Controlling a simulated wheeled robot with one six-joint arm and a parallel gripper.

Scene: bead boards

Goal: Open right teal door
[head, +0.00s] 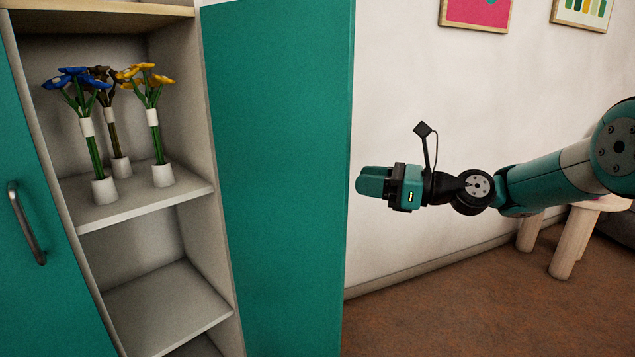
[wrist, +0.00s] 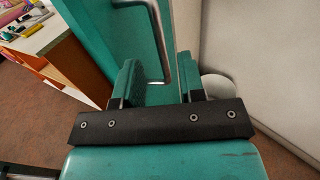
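The right teal door (head: 277,180) stands swung out from the cabinet, with the shelves behind it exposed. My gripper (head: 362,184) is just right of the door's outer edge in the head view. In the wrist view, the door (wrist: 105,35) carries a grey metal bar handle (wrist: 163,45). My gripper (wrist: 158,82) shows there with its two teal fingers apart. The handle's lower end lies in line with the gap between them; I cannot tell whether it touches a finger. The handle is hidden in the head view.
The left teal door (head: 45,270) with its own handle (head: 26,222) is at the far left. Vases with flowers (head: 105,190) stand on a shelf (head: 190,200). A white wall (head: 420,80) is behind my gripper, and a pale stool (head: 570,235) stands at right.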

